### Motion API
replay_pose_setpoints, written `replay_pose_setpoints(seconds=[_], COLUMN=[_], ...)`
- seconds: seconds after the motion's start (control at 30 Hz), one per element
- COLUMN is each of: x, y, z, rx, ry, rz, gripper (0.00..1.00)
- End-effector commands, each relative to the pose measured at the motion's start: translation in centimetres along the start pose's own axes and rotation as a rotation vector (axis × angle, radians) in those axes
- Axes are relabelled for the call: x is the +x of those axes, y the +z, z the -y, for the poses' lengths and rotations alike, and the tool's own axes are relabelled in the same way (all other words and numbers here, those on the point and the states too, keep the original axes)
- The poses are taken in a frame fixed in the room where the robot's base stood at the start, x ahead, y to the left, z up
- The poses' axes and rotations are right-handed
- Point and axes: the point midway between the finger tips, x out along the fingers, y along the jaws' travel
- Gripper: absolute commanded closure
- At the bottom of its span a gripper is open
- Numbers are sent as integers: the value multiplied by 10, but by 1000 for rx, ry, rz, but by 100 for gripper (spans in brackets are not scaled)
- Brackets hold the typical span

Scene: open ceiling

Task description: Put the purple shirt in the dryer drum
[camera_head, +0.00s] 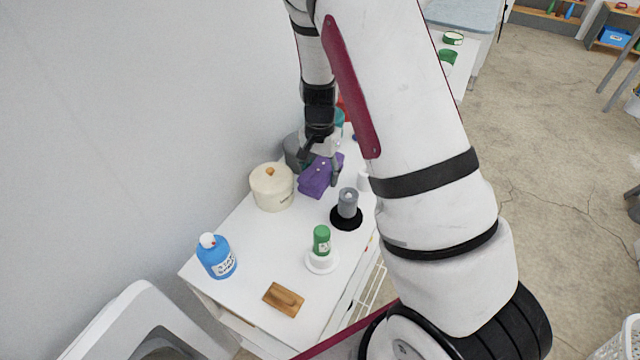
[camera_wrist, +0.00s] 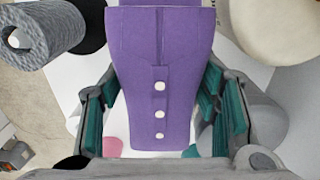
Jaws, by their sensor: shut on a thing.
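The purple shirt (camera_head: 317,179) is folded, with white buttons. In the wrist view the shirt (camera_wrist: 160,75) fills the middle, between the two teal-padded fingers of my gripper (camera_wrist: 160,110). In the head view my gripper (camera_head: 322,160) is at the shirt, over the far part of the white table, and is shut on it. I cannot tell whether the shirt touches the tabletop. A grey-white machine with a round dark opening (camera_head: 165,348), perhaps the dryer, shows partly at the bottom left.
On the white table (camera_head: 262,248) stand a cream pot (camera_head: 271,188), a blue bottle (camera_head: 216,256), a grey cylinder on a black disc (camera_head: 347,205), a green-and-white container (camera_head: 321,241) and a wooden block (camera_head: 283,299). A wall borders the left. Open floor (camera_head: 545,190) lies right.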

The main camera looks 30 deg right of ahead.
Motion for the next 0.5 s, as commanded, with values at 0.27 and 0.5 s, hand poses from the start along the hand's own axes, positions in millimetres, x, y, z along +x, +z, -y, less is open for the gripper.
replay_pose_setpoints(seconds=[0.27, 0.5], x=[28, 40], y=[0, 0], z=[0, 0], rx=[0, -2], ry=[2, -1], rz=[2, -1], gripper=[80, 80])
